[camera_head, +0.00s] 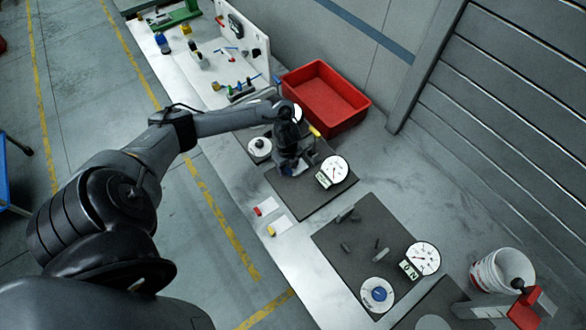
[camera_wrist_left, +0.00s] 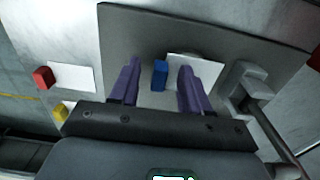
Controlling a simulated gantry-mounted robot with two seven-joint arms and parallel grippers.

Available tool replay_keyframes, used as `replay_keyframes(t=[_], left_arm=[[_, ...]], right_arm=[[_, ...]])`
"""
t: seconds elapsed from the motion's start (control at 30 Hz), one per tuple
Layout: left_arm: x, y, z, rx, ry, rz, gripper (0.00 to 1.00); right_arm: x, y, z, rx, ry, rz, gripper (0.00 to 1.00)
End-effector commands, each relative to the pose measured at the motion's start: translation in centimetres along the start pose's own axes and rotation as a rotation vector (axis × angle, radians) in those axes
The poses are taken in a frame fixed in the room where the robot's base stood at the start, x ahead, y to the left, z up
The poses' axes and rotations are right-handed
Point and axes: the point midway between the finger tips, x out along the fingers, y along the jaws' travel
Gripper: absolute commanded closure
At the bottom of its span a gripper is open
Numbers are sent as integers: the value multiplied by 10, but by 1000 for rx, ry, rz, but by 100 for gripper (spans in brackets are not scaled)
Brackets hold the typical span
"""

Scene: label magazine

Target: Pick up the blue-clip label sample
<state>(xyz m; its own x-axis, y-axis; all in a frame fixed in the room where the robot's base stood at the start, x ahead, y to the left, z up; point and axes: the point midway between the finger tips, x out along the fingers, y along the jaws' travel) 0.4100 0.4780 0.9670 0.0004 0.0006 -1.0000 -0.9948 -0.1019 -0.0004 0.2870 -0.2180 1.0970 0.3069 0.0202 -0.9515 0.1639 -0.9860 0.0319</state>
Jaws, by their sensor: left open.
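The blue clip (camera_wrist_left: 159,74) stands between the two purple fingers of my left gripper (camera_wrist_left: 159,67) in the left wrist view, with a visible gap on each side. A white label card (camera_wrist_left: 200,68) lies by the blue clip, partly covered by the right-hand finger. In the head view my left gripper (camera_head: 291,165) is low over the dark mat (camera_head: 314,204), and the blue-clip sample is mostly hidden there. The gripper is open and holds nothing. My right gripper is not in view.
Red clip (camera_wrist_left: 43,77) and yellow clip (camera_wrist_left: 60,112) samples lie left of the mat in the wrist view. A grey block fixture (camera_wrist_left: 245,82) stands close to the right finger. A dial (camera_head: 334,170) and red bin (camera_head: 325,98) are nearby in the head view.

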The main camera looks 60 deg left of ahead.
Motion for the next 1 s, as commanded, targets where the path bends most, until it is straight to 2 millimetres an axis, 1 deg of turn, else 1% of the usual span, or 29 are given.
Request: replay_keyframes(t=[0.13,0.17,0.4,0.43,0.47,0.83,1.0], left_arm=[[0,0,0,0,0,0,53],[0,0,0,0,0,0,56],[0,0,0,0,0,0,93],[0,0,0,0,0,0,98],[0,0,0,0,0,0,100],[-2,0,0,1,0,0,100],[-10,-1,0,1,0,-2,100]], right_arm=[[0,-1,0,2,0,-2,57],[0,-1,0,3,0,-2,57],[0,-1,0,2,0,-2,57],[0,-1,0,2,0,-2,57],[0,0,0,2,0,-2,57],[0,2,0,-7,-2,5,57],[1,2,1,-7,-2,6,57]])
